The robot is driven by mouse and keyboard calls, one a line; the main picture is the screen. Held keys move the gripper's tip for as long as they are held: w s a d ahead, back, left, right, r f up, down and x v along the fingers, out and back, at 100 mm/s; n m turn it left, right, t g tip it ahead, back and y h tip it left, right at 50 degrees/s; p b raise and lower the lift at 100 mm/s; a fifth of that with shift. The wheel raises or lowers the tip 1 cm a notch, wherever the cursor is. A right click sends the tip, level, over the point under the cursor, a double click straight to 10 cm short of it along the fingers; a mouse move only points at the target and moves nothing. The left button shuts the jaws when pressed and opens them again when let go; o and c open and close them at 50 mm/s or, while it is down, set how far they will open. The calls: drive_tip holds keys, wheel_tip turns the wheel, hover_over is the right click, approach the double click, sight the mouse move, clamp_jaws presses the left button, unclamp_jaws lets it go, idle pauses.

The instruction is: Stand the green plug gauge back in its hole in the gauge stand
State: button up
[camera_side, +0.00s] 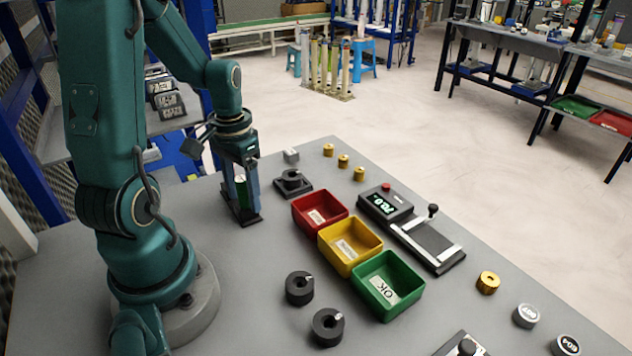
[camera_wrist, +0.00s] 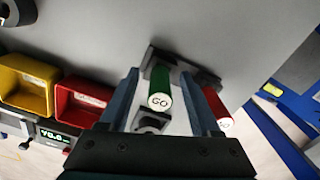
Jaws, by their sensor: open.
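The green plug gauge (camera_wrist: 160,88), its end marked GO, stands between the two fingers of my gripper (camera_wrist: 160,76) in the wrist view. My gripper is open, with a visible gap on both sides of the gauge. The gauge's lower end meets the dark gauge stand (camera_wrist: 207,78); it looks upright in the stand, but the hole itself is hidden. A red plug gauge (camera_wrist: 217,110) is beside it, partly behind the right finger. In the side view, my gripper (camera_side: 241,200) is down over the stand (camera_side: 250,220), with the green gauge (camera_side: 241,189) showing between its fingers.
A black ring on a dark block (camera_side: 292,183) stands close to the right of the stand. Red (camera_side: 318,211), yellow (camera_side: 349,246) and green (camera_side: 388,285) bins follow, with a display gauge (camera_side: 385,205) behind. Two black rings (camera_side: 300,288) lie in front.

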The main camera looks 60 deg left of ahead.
sight(241, 179)
drive_tip(key=shift+r, duration=0.1)
drive_tip(key=shift+r, duration=2.5)
drive_tip(key=shift+w+d+r, duration=0.15)
drive_tip(key=shift+d+r, duration=0.05)
drive_tip(key=shift+r, duration=0.2)
drive_tip(key=s+d+r+m+t, duration=0.1)
drive_tip(key=d+r+m+t, duration=0.1)
drive_tip(key=d, duration=0.5)
drive_tip(key=s+d+r+m+t, duration=0.1)
drive_tip(key=d+r+t, duration=0.2)
drive_tip(key=d, duration=0.5)
drive_tip(key=shift+d+r+m+t, duration=0.2)
drive_tip(key=shift+r+m+t, duration=0.15)
drive_tip(key=shift+r, duration=0.4)
